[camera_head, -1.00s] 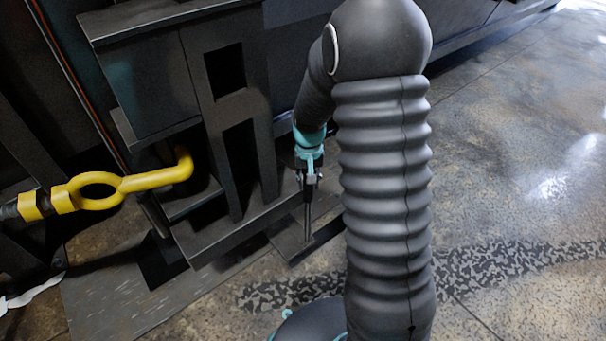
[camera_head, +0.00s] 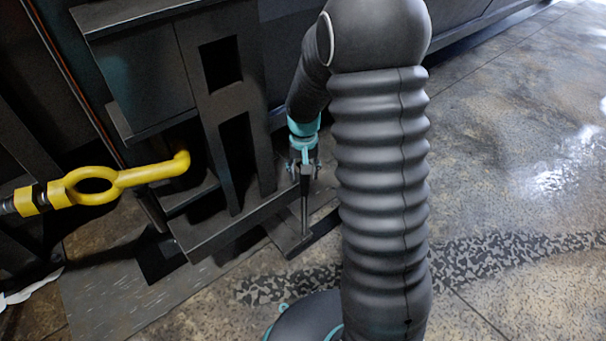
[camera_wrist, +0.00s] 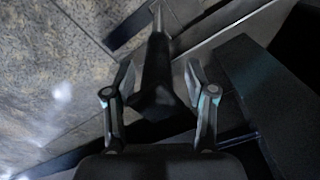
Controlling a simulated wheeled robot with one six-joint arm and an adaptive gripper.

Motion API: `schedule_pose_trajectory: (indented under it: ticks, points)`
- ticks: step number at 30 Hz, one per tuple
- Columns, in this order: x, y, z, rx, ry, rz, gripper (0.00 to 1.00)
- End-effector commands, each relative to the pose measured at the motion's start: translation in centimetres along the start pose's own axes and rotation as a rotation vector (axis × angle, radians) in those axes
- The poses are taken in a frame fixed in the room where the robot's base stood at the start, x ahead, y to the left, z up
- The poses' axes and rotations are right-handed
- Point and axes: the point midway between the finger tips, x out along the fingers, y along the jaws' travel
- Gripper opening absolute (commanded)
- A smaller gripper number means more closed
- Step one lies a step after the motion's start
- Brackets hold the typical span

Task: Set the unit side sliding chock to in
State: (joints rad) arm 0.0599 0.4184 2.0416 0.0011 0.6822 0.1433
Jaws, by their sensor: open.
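The sliding chock appears to be the dark flat piece (camera_head: 286,237) low on the floor beside the compactor frame, with a thin upright metal rod (camera_head: 305,210) rising from it. My gripper (camera_head: 304,166) is at the top of this rod, pointing down. In the wrist view, my gripper (camera_wrist: 158,82) is open, with one finger on each side of a dark, thick handle (camera_wrist: 157,68) that narrows to the bright rod (camera_wrist: 157,18). The fingers stand apart from the handle, with gaps on both sides. The handle's near end is partly in shadow.
The dark compactor frame (camera_head: 222,120) stands directly left of my gripper. A yellow hook with a ring (camera_head: 140,174) sticks out at the left. A dark beam (camera_wrist: 270,85) lies close right of the fingers in the wrist view. Open floor (camera_head: 510,190) spreads to the right.

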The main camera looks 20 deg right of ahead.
Motion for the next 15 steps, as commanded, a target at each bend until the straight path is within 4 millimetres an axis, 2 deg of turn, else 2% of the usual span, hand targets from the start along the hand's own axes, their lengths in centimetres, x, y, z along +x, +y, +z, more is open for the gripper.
schedule_pose_trajectory:
  ticks: [9,15]
  points:
    - [-6.3,-0.2,-0.1,-0.004,0.005,-0.001,0.56]
    - [-9.2,-0.3,0.0,-0.004,0.002,-0.001,0.56]
